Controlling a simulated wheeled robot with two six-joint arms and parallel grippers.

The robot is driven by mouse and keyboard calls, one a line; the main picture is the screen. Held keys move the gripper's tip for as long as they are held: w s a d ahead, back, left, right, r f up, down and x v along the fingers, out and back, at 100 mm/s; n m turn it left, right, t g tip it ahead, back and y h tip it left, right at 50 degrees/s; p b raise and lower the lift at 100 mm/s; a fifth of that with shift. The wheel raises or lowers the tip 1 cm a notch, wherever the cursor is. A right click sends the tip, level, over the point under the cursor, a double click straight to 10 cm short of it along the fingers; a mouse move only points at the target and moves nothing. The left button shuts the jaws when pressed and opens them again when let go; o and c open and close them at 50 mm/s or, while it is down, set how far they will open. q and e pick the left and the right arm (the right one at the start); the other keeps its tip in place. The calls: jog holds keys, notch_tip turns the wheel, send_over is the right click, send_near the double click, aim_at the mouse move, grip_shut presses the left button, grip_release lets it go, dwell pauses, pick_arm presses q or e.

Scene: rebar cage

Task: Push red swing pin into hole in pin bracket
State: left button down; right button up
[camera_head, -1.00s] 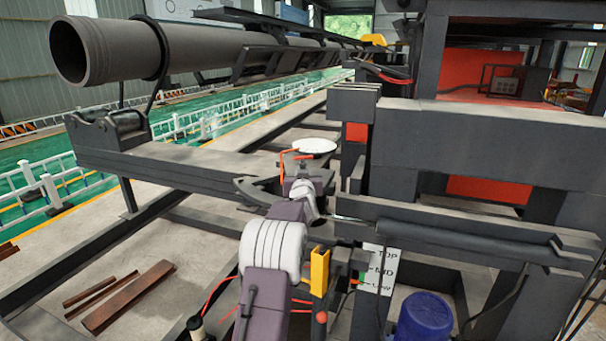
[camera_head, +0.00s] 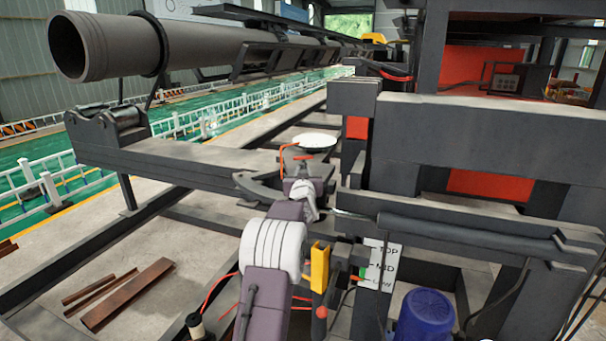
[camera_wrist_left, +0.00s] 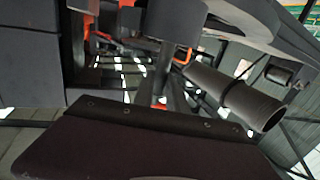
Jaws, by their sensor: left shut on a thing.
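In the head view my left arm reaches forward from the bottom centre to the dark bracket (camera_head: 262,186) at the end of the beam. My left gripper (camera_head: 304,165) is at its right end, mostly hidden by my own wrist. The red swing pin (camera_head: 303,157) shows as a short red bar just beyond the wrist, and my gripper is shut on it. An orange-red bent rod (camera_head: 284,156) rises just left of it. The bracket's hole is hidden, so I cannot tell whether the pin is in it. In the left wrist view a small red piece (camera_wrist_left: 160,104) shows above a large dark block. My right gripper is not in view.
Heavy dark beams (camera_head: 480,150) stand close on the right. A yellow post (camera_head: 319,268), a TOP/MID/LOW sign (camera_head: 383,262) and a blue motor (camera_head: 425,316) are beside my arm.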

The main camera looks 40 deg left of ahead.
pick_arm(q)
jog(key=shift+f+b, duration=2.05)
jog(key=shift+f, duration=0.25)
jog(key=c, duration=1.3)
grip_release()
jog(key=shift+o, duration=0.2)
jog(key=shift+s, duration=0.1)
jog(key=shift+s+d+f, duration=0.1)
jog(key=shift+d+f, duration=0.1)
jog(key=shift+f, duration=0.1)
jog(key=r+b+v, duration=0.1)
jog(key=b+v, duration=0.3)
jog(key=v, duration=0.5)
jog(key=shift+b, duration=0.4)
jog(key=shift+a+f, duration=0.1)
